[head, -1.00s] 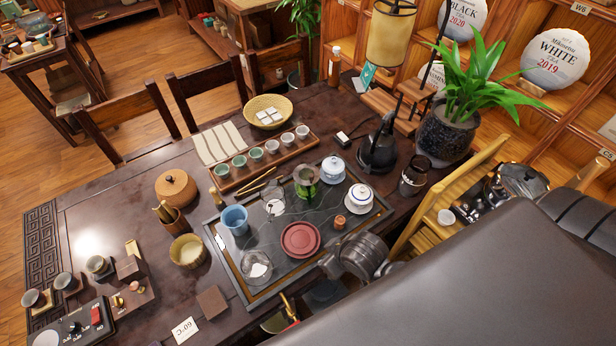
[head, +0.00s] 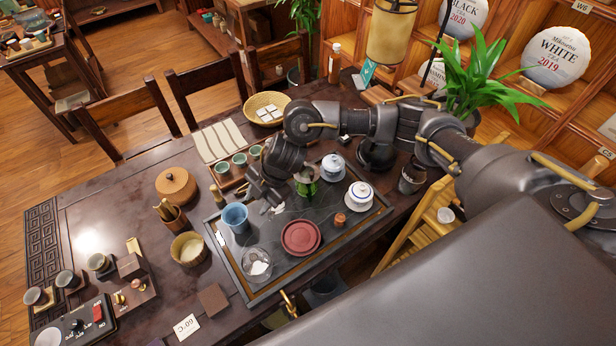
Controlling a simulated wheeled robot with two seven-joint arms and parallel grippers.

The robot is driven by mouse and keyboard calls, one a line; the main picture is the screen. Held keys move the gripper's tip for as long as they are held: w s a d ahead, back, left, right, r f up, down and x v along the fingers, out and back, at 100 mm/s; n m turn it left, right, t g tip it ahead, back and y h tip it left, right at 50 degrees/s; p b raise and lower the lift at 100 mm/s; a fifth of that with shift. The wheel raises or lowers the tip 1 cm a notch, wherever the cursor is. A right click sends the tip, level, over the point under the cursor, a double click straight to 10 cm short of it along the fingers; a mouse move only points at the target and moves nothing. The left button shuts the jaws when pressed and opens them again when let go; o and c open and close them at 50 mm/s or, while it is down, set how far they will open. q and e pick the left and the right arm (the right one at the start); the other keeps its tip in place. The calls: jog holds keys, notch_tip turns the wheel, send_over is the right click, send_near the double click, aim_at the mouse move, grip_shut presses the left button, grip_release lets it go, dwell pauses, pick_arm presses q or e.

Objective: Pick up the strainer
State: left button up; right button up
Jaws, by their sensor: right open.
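My right gripper (head: 266,194) reaches in from the right and points down over the tea tray (head: 345,232). Its jaws are open, just above a small clear glass piece (head: 276,209) that they partly cover. I cannot tell for sure whether this piece is the strainer, or whether the jaws touch it. A green glass pitcher (head: 307,187) stands right beside the gripper, its top partly hidden by the wrist. My left gripper does not show.
A blue cup (head: 235,217) stands close left of the gripper. A glass bowl (head: 257,262), a red dish (head: 301,237) and two white lidded cups (head: 333,166) (head: 359,195) share the tray.

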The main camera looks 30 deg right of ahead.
jog(key=w+d+r+h, duration=0.3)
jog(key=d, duration=0.7)
jog(key=m+g+h, duration=0.2)
send_near(312, 173)
jog(key=shift+s+f, duration=0.15)
jog(key=shift+f, duration=5)
jog(key=shift+c, duration=0.2)
grip_shut()
